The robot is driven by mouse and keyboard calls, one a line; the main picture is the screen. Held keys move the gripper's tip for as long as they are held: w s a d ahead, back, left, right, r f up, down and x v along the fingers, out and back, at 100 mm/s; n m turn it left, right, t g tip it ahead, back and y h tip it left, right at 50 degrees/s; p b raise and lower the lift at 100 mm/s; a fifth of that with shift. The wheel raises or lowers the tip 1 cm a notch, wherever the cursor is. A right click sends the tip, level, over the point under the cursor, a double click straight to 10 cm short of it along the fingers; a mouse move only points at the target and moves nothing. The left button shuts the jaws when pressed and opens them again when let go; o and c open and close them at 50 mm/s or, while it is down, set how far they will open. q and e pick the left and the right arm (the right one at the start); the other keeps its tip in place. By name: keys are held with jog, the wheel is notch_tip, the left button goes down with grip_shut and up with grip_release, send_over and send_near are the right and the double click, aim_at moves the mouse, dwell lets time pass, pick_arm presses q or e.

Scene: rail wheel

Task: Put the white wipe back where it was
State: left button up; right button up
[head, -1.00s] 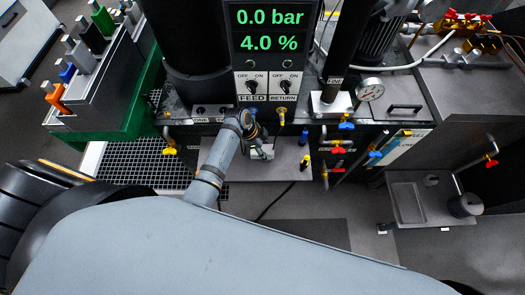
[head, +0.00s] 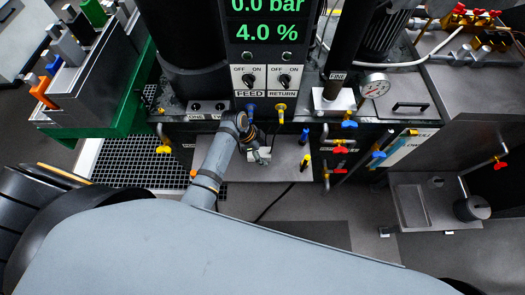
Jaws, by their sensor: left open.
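The white wipe (head: 253,158) lies on the grey shelf (head: 285,170) below the control panel. It is small and partly covered by my gripper. My left gripper (head: 262,158) is over the wipe at its right side, with its fingers open and pointing down. Whether the fingers touch the wipe is too small to tell. My right gripper is not in the view.
Yellow and dark small fittings (head: 304,162) stand on the right of the shelf. Coloured valves (head: 341,150) and pipes are to the right. The panel with FEED and RETURN switches (head: 267,81) is above. A grey tray (head: 412,206) is at the right.

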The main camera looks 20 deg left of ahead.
pick_arm(q)
jog(key=shift+a+r, duration=0.1)
jog(key=shift+r, duration=0.2)
jog(key=v, duration=0.2)
jog(key=a+v, duration=0.1)
jog(key=v, duration=0.2)
jog(key=shift+s+f, duration=0.1)
jog(key=shift+f, duration=0.15)
jog(key=s+a, duration=0.1)
jog(key=a, duration=0.2)
jog(key=a+b, duration=0.1)
jog(key=a, duration=0.2)
jog(key=s+a, duration=0.1)
jog(key=a, duration=0.2)
jog(key=shift+s+a, duration=0.1)
jog(key=shift+s, duration=0.2)
jog(key=shift+s+a+r+b, duration=0.1)
jog(key=shift+s+a+b, duration=0.15)
jog(key=shift+a, duration=0.3)
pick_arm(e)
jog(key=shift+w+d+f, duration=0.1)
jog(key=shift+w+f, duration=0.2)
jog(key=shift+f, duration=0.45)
